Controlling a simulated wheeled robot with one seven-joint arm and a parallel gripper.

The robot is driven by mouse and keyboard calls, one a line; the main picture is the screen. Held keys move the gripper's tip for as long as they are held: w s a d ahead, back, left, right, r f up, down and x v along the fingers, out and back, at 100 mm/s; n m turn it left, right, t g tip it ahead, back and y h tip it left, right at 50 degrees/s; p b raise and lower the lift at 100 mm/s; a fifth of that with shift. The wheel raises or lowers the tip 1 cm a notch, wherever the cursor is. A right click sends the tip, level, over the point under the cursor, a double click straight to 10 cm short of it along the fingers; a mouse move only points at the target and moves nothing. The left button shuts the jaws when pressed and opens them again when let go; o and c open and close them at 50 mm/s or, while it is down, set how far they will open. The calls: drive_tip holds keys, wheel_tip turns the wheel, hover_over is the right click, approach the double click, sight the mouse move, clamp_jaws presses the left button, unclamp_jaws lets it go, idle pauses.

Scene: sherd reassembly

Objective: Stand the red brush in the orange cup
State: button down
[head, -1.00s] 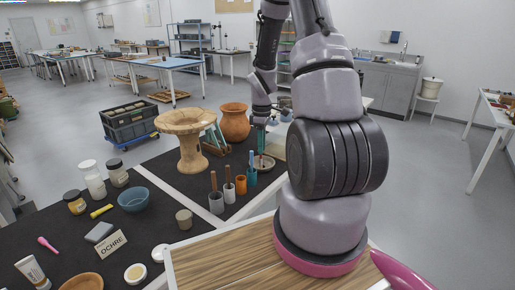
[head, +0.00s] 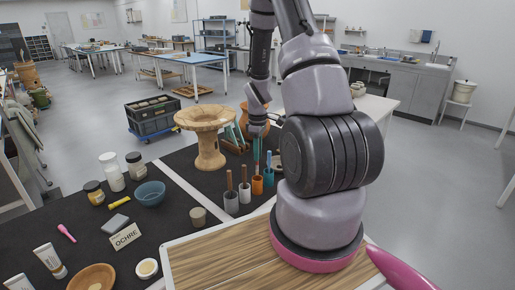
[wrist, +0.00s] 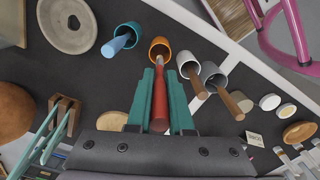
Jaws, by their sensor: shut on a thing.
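My gripper (wrist: 160,97) has teal fingers shut on the red brush (wrist: 159,100), which lies between them. In the head view the gripper (head: 257,150) hangs just above the orange cup (head: 257,187). In the wrist view the brush's far end overlaps the near side of the mouth of the orange cup (wrist: 152,42). I cannot tell whether that end is inside the cup or only above it. The cup stands upright on the dark mat.
The teal cup (wrist: 119,30) with a blue handle stands on one side of the orange cup. The white cup (wrist: 181,58) and the grey cup (wrist: 208,69), each with a brown handle, stand on the other. A tall clay stand (head: 206,150) is behind.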

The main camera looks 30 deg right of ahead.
sight(258, 175)
drive_tip(key=shift+f, duration=3.6)
drive_tip(key=c, duration=0.7)
unclamp_jaws()
drive_tip(key=shift+c, duration=0.2)
wheel_tip(258, 175, up, 11)
drive_tip(key=shift+f, duration=0.1)
